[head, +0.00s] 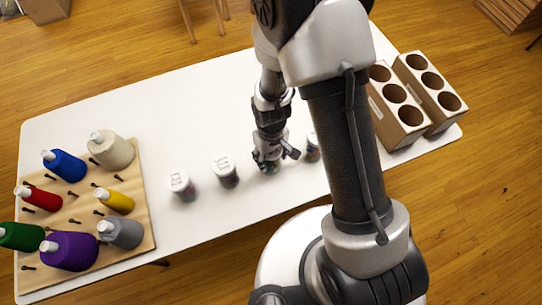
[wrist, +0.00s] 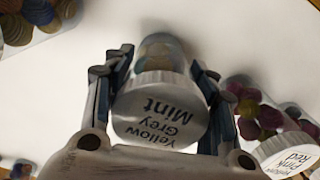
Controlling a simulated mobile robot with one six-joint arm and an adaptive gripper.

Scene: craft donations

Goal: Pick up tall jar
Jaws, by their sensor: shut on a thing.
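A clear jar with a silver lid labelled "Yellow Grey Mint" (wrist: 160,115) stands between my fingers in the wrist view. My gripper (wrist: 158,68) is shut on it, with one finger on each side. In the head view my gripper (head: 268,163) is over the middle of the white table and hides most of this jar. I cannot tell whether the jar touches the table. Similar jars with pale lids stand to the left, one close (head: 225,170) and one farther (head: 182,186). Another jar (head: 312,147) is to the right, partly behind my arm.
A jar with a "Red Pink" lid (wrist: 285,150) is close right of my gripper in the wrist view. A wooden peg board (head: 85,215) with several thread cones is at the table's left. Cardboard holders with round holes (head: 410,118) are at the right. The table's back is clear.

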